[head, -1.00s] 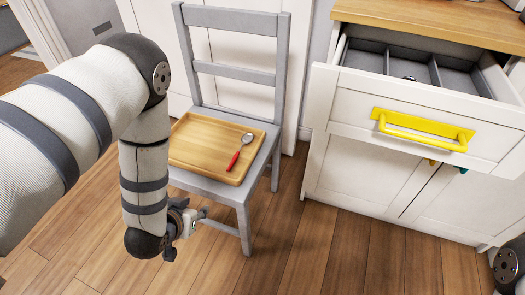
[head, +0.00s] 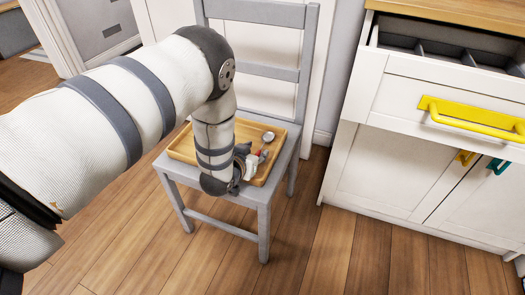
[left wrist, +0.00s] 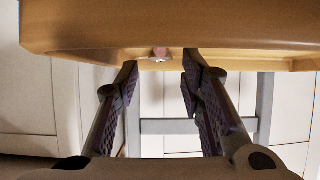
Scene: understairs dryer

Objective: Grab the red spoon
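The spoon lies on the wooden tray (head: 182,148), which rests on the grey chair seat. In the head view its metal bowl (head: 268,137) shows just beyond my left gripper (head: 256,163), and part of its red handle shows at the gripper. The rest is hidden by the gripper. In the left wrist view my left gripper (left wrist: 161,85) has its fingers apart with nothing held between them. A small red end of the spoon (left wrist: 160,52) shows at the tray's edge, in line with the gap between the fingers. My right gripper is not in view.
The grey chair (head: 264,225) has its back rails behind the tray. To the right, a white cabinet (head: 385,175) has an open drawer (head: 455,60) with a yellow handle (head: 475,120). The wooden floor (head: 330,250) in front is clear.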

